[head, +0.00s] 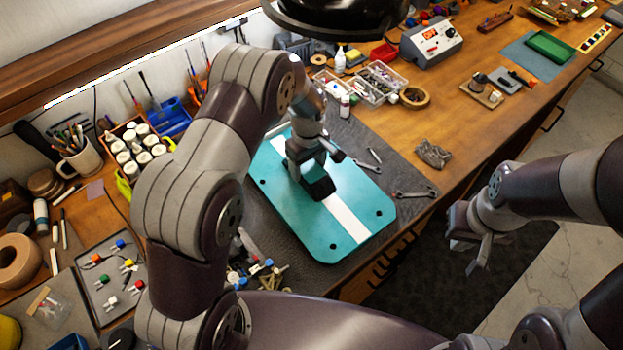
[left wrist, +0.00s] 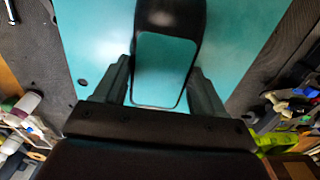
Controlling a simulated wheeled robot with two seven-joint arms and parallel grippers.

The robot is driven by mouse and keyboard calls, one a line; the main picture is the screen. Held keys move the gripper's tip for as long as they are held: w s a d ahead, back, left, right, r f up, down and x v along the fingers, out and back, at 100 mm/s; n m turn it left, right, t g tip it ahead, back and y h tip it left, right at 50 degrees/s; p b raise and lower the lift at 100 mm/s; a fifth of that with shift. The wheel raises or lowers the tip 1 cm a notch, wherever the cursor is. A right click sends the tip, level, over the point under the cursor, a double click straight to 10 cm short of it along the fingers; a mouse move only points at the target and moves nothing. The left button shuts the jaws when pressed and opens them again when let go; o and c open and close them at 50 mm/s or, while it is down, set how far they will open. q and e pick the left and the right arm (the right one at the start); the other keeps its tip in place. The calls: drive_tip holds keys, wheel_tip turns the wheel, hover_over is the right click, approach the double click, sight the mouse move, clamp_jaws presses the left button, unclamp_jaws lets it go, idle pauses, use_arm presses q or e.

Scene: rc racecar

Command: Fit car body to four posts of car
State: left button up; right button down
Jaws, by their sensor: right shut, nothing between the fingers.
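The car body (head: 291,218) is a flat teal panel with a white stripe, dark spots near its corners and a raised black cabin. In the left wrist view the cabin (left wrist: 163,70) has a teal roof, and one dark corner hole (left wrist: 82,82) shows. My left gripper (head: 318,180) is over the cabin. Its fingers (left wrist: 160,88) lie against the cabin's two sides, shut on it. The car and its posts are hidden; I cannot tell whether posts pass through the holes. My right gripper (head: 470,238) is shut and empty, right of the bench.
The body is over a dark mat (head: 360,140) by the bench's front edge. A tray of small parts (head: 109,280) is at the left. My left arm hides part of the bench.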

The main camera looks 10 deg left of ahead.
use_arm(q)
drive_tip(key=shift+r+p, duration=0.5)
drive_tip(key=shift+r, duration=0.1)
idle(0.3)
drive_tip(key=shift+r+p, duration=1.5)
drive_tip(key=shift+r, duration=0.45)
